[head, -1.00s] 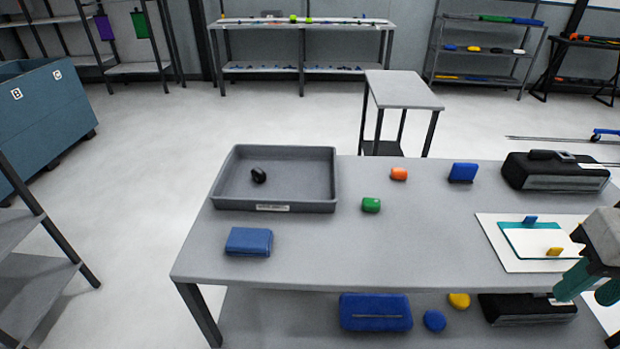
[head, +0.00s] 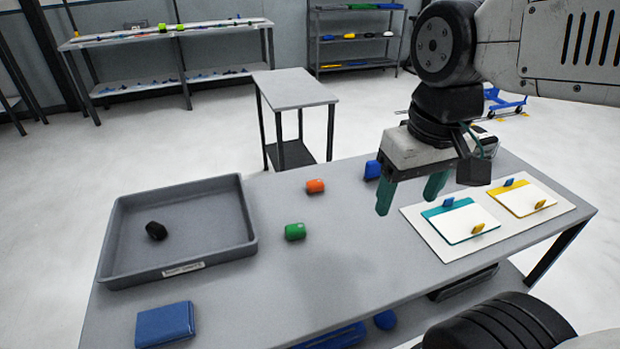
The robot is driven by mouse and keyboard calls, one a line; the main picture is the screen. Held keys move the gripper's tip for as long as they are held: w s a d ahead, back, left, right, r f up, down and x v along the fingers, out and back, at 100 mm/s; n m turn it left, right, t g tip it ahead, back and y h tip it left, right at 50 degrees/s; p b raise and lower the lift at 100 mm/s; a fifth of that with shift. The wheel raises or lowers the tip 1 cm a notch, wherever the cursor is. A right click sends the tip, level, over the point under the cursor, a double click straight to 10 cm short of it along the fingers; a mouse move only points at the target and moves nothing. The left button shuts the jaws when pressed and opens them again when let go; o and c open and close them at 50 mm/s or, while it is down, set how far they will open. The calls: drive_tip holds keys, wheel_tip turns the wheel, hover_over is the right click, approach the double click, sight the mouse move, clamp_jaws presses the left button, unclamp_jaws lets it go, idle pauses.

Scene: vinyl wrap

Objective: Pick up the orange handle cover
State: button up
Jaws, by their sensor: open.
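The orange handle cover (head: 315,186) lies on the grey table toward its far edge, right of the tray. A similar green cover (head: 295,231) lies nearer, a little to its left. My gripper (head: 410,192) has teal fingers pointing down, spread apart with nothing between them. It hangs above the table to the right of the orange cover, clear of it. The blue block (head: 373,170) on the table is close behind the gripper in the picture.
A grey tray (head: 250,246) with a black cover (head: 156,231) inside stands at the left. A blue case (head: 165,324) lies at the front left. A white board (head: 425,232) with teal and yellow cards lies at the right. The table's middle (head: 330,270) is clear.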

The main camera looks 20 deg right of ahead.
drive_tip(key=w+a+f, duration=0.1)
drive_tip(key=w+f, duration=0.1)
drive_tip(key=w, duration=1.3)
drive_tip(key=g, duration=0.1)
hover_over(315, 182)
wheel_tip(315, 182, down, 9)
drive_tip(key=shift+s+a+r, duration=0.1)
drive_tip(key=shift+s+r, duration=0.05)
drive_tip(key=shift+f, duration=0.35)
drive_tip(key=f, duration=0.7)
drive_tip(key=shift+w+f, duration=0.2)
drive_tip(key=shift+f, duration=0.05)
drive_tip(key=c, duration=1.1)
